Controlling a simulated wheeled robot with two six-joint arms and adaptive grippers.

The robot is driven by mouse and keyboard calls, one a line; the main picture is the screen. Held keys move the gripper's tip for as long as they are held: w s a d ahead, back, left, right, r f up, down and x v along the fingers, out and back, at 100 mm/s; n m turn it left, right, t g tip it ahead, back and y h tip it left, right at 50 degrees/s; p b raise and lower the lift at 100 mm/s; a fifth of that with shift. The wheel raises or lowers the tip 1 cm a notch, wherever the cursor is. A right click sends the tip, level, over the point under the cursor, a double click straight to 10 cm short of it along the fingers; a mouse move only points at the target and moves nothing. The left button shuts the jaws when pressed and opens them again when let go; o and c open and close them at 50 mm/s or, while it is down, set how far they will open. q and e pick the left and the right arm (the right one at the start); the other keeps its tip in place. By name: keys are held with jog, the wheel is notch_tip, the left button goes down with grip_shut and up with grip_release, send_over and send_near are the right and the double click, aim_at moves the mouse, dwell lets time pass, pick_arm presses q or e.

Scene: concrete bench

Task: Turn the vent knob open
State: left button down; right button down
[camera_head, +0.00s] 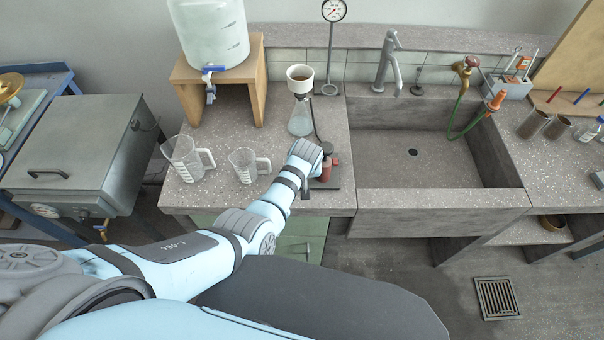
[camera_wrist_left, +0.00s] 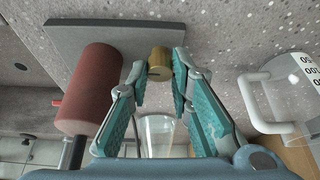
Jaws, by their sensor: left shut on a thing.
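The vent knob (camera_wrist_left: 159,60) is a small brass cylinder in the upper middle of the left wrist view. It stands at the edge of a grey base plate (camera_wrist_left: 165,36), beside a dark red cylinder (camera_wrist_left: 88,88). My left gripper (camera_wrist_left: 159,76) has its teal fingers on either side of the knob and is shut on it. In the head view my left arm reaches over the bench to the red unit (camera_head: 326,172) and its plate (camera_head: 345,178). The wrist hides the knob there. My right gripper is not in view.
Left of my wrist stand a small measuring jug (camera_head: 247,165) and a larger one (camera_head: 186,158). A flask (camera_head: 301,118) with a white funnel (camera_head: 300,80) stands behind. A gauge on a pole (camera_head: 331,50) is farther back. The sink (camera_head: 425,195) lies to the right.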

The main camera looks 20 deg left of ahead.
pick_arm(q)
jog(key=shift+d+n+y+b, duration=0.1)
jog(key=shift+n+y+b, duration=0.25)
jog(key=shift+n, duration=0.45)
jog(key=c, duration=1.4)
grip_release()
jog(key=shift+c, duration=0.2)
